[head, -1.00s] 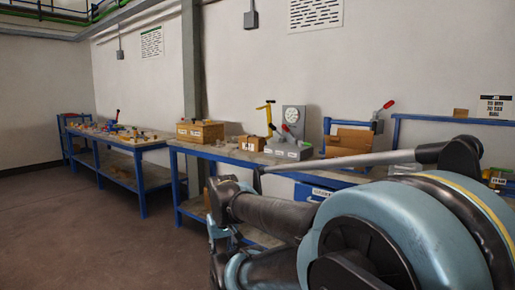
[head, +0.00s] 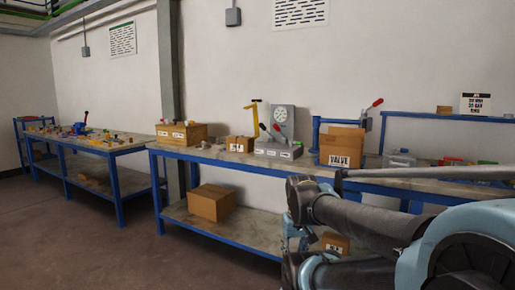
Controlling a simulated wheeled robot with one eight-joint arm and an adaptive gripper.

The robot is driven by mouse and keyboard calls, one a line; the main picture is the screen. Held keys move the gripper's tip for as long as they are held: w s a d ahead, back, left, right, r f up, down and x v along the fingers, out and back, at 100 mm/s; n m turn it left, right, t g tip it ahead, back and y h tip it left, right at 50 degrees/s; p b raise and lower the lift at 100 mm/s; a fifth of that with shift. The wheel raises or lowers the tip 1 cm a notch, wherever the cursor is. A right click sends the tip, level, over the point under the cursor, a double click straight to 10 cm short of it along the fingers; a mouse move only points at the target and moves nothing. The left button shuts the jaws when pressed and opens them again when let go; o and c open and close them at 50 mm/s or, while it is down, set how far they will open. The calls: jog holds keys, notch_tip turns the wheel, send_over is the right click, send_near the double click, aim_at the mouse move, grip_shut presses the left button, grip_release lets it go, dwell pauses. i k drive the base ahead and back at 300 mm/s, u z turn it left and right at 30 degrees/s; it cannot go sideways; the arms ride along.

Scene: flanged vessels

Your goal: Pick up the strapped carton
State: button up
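Several brown cartons show in the head view, and I cannot make out a strap on any of them. One plain closed carton (head: 212,203) sits on the lower shelf of the long bench. A carton marked VALVE (head: 341,148) stands on the bench top. A small labelled carton (head: 239,144) stands further left on it. Another labelled carton (head: 336,243) is low on the right, partly hidden by my arm. My arm fills the lower right; its gripper fingers do not show.
The long blue-framed bench (head: 207,154) also bears a wooden crate (head: 182,134), a grey lever fixture (head: 278,150) and a grey case (head: 399,159). A second bench (head: 118,146) with small parts stands at the left. The floor (head: 55,235) in front is clear.

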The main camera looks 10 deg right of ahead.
aim_at(244, 144)
jog(key=z, duration=0.05)
jog(key=i, duration=1)
jog(key=u, duration=0.05)
